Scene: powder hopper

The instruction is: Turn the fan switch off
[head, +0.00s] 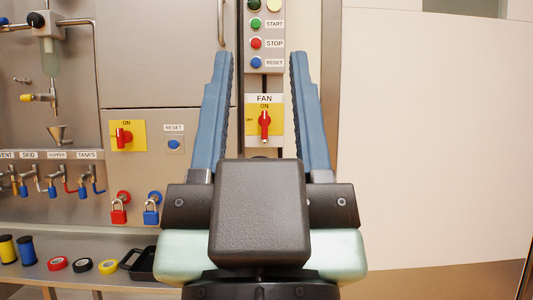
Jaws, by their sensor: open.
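The fan switch (265,124) is a red rotary handle on a yellow plate under a white FAN label (264,98). The handle stands upright, toward the ON mark at the top; an OFF mark is at its left. My gripper (262,62) is open, with its two blue fingers pointing up on either side of the switch in the picture. The fingers appear apart from the handle, and nothing is between them in their grip. How far the fingertips are from the panel is hard to tell.
Above the switch are START (256,24), STOP (256,43) and RESET (257,62) buttons. To the left are another red switch (123,136), a blue reset button (173,145), padlocks (118,213) and small valves. A shelf holds tape rolls (108,266). A blank pale wall (430,140) fills the right.

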